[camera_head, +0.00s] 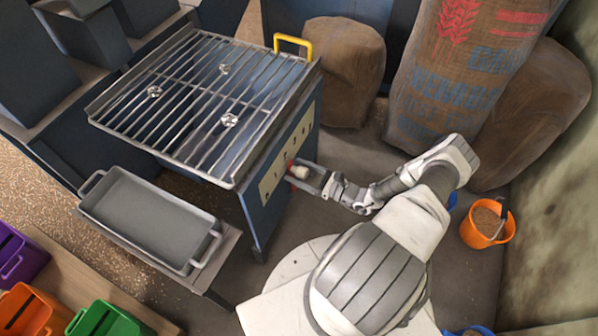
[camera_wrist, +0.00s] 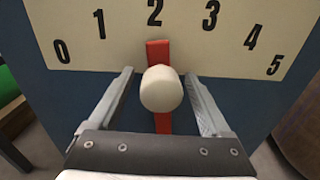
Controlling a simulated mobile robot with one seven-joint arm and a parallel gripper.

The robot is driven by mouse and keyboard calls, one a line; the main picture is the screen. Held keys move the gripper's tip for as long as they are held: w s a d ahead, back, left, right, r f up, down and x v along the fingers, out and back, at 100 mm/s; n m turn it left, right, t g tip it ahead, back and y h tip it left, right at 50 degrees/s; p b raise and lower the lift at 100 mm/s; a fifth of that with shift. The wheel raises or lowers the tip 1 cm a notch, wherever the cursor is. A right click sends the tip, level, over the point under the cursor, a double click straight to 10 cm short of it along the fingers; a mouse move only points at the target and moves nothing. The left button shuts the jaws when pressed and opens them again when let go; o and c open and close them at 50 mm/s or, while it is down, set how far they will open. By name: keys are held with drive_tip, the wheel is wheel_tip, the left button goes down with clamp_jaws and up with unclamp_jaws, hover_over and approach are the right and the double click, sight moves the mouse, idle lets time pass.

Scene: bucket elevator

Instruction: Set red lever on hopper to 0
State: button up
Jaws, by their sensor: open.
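The red lever (camera_wrist: 158,52) has a white round knob (camera_wrist: 161,89) and points straight up at the number 2 on the cream scale plate (camera_wrist: 108,44) in the wrist view. The scale runs from 0 at the left to 5 at the right. My gripper (camera_wrist: 163,78) is open, with one finger on each side of the knob and a gap on both sides. In the head view my gripper (camera_head: 307,177) reaches the knob (camera_head: 300,171) on the side panel of the blue hopper (camera_head: 262,208). The lever's red part is mostly hidden there.
A metal grate (camera_head: 190,100) with a yellow handle (camera_head: 293,40) tops the hopper. A grey tray (camera_head: 150,222) stands at its left front. An orange bucket (camera_head: 487,226) and sacks (camera_head: 455,75) stand to the right. Coloured bins (camera_head: 35,310) are at lower left.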

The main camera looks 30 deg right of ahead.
clamp_jaws()
idle(0.4)
